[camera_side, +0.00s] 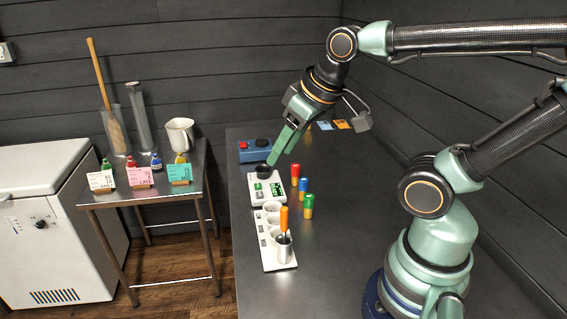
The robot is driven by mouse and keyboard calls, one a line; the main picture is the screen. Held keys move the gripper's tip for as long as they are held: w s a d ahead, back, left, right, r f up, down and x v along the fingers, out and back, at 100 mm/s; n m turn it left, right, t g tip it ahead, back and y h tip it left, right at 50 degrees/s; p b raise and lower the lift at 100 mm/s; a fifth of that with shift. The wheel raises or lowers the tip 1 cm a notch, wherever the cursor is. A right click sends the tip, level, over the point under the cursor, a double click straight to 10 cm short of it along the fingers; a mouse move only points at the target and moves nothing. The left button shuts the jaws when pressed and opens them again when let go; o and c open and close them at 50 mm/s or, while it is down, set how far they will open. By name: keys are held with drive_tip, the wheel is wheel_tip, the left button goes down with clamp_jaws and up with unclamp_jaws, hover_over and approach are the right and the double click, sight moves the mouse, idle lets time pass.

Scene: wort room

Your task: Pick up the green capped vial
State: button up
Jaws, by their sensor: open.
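The green capped vial (308,206) stands upright on the dark bench. It is the nearest to the camera in a short row with a blue capped vial (304,189) and a red capped vial (295,175). My gripper (273,160) is open and points down to the left. In the picture its fingertips are above and left of the green capped vial, close to a small dark cup (263,171) on a white scale (267,190). I cannot tell whether they touch the cup. Nothing shows between the fingers, and the gripper is apart from the vials.
A white rack (279,258) with several cups and an orange-handled tool (284,219) in a metal cup stands left of the vials. A blue box (254,150) is behind the scale. The bench right of the vials is clear. A side table (150,195) holds cards, jars and a mug.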

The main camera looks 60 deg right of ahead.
drive_tip(key=o, duration=0.3)
drive_tip(key=m+g, duration=0.5)
drive_tip(key=m, duration=0.2)
hover_over(309, 206)
drive_tip(key=d, duration=0.1)
drive_tip(key=f, duration=1.2)
drive_tip(key=shift+w, duration=0.4)
drive_tip(key=shift+d+f+g, duration=0.2)
drive_tip(key=shift+g, duration=0.1)
drive_tip(key=shift+a+f, duration=0.15)
drive_tip(key=shift+f, duration=5.8)
